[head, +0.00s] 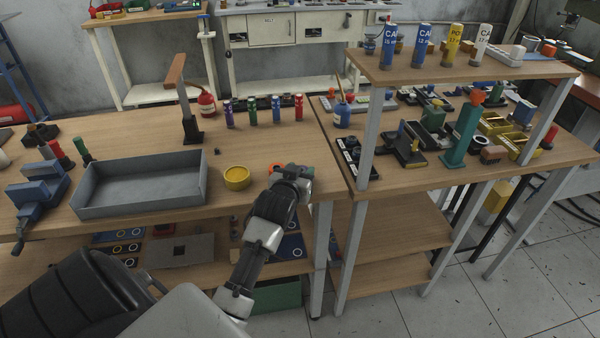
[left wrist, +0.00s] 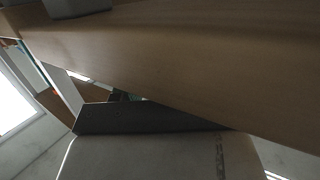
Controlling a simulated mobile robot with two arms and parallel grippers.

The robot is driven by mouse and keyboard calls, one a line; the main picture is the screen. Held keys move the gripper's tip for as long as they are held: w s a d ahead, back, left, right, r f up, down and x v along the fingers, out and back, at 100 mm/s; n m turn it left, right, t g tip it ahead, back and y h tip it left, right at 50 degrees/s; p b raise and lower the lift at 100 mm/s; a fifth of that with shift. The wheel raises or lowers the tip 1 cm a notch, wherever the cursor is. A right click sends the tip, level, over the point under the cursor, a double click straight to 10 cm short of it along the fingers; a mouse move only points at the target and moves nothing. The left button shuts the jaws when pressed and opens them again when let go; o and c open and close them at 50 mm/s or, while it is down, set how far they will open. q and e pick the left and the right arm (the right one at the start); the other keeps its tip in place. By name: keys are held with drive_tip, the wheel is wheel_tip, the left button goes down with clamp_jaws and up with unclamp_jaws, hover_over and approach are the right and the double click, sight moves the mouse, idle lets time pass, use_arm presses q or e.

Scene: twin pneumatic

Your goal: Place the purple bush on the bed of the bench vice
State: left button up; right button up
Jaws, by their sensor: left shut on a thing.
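The blue bench vice (head: 40,190) stands at the left front of the near bench, with its handle over the edge. My left gripper (head: 293,172) is over the right front part of this bench, far right of the vice. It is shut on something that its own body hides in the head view. No purple bush can be made out for sure. The left wrist view shows wood and a large grey surface but no clear held thing. My right gripper is not in view.
A grey tray (head: 142,205) lies between the vice and a yellow bowl (head: 237,184). An orange piece (head: 275,168) is beside my left gripper. Several coloured bottles (head: 252,117) and a post stand (head: 190,125) are behind. A shelf (head: 470,68) rises to the right.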

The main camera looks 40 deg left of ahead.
use_arm(q)
drive_tip(key=o, duration=0.8)
drive_tip(key=shift+f, duration=0.1)
drive_tip(key=shift+c, duration=0.2)
